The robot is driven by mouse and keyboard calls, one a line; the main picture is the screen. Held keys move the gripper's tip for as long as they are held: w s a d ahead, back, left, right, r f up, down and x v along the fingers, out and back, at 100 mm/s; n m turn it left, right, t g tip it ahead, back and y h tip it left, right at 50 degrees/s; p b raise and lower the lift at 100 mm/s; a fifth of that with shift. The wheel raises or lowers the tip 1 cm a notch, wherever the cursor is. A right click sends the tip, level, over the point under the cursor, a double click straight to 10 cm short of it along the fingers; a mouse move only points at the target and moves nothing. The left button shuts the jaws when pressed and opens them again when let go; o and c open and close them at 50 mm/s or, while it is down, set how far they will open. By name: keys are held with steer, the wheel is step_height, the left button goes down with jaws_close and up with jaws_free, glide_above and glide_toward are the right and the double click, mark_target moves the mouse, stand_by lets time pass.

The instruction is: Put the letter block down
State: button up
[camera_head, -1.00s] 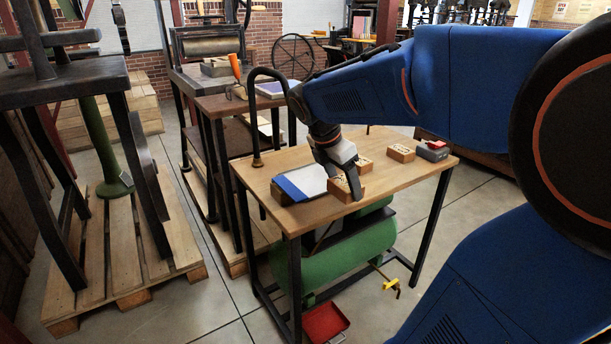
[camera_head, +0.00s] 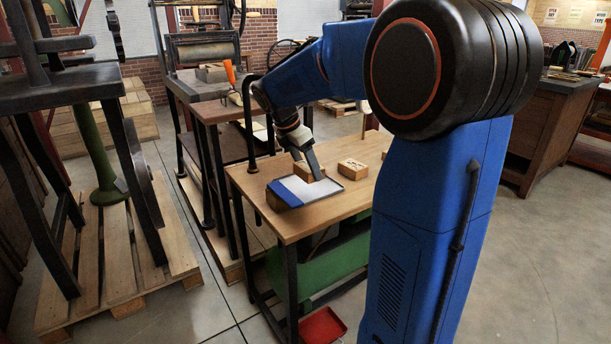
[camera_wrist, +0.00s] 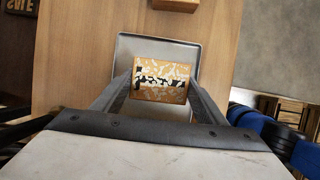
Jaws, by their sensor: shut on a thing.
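My gripper (camera_head: 312,172) is shut on a wooden letter block (camera_head: 302,172). In the wrist view, the block (camera_wrist: 161,82) sits between the two fingers (camera_wrist: 160,92), its face patterned in white, black and orange-brown. It is over a shallow grey tray (camera_wrist: 128,45), which shows in the head view (camera_head: 326,190) with a white and blue surface. I cannot tell whether the block touches the tray. One finger partly hides the block in the head view.
The tray lies on a wooden-topped table (camera_head: 262,222). Another wooden block (camera_head: 352,169) stands to the tray's right.

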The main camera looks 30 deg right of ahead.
steer(key=shift+w, duration=0.45)
steer(key=shift+s+f, duration=0.1)
steer(key=shift+f, duration=1.7)
steer(key=o, duration=1.1)
steer(key=shift+f, duration=0.15)
steer(key=shift+o, duration=0.2)
steer(key=v, duration=1.2)
steer(key=s+a+f+m+t+y, duration=0.1)
steer(key=s+a+f+m, duration=0.2)
steer(key=s+m, duration=0.3)
steer(key=s+a+f+m+t+y, duration=0.2)
steer(key=s+a+f+m, duration=0.2)
steer(key=s, duration=1)
steer(key=s+a+f+m+t+y, duration=0.1)
steer(key=s+a+f+m, duration=0.2)
steer(key=s+f+m, duration=0.3)
steer(key=s+m, duration=0.2)
steer(key=s, duration=0.2)
steer(key=shift+a+t+y, duration=0.15)
steer(key=shift+t+y, duration=0.15)
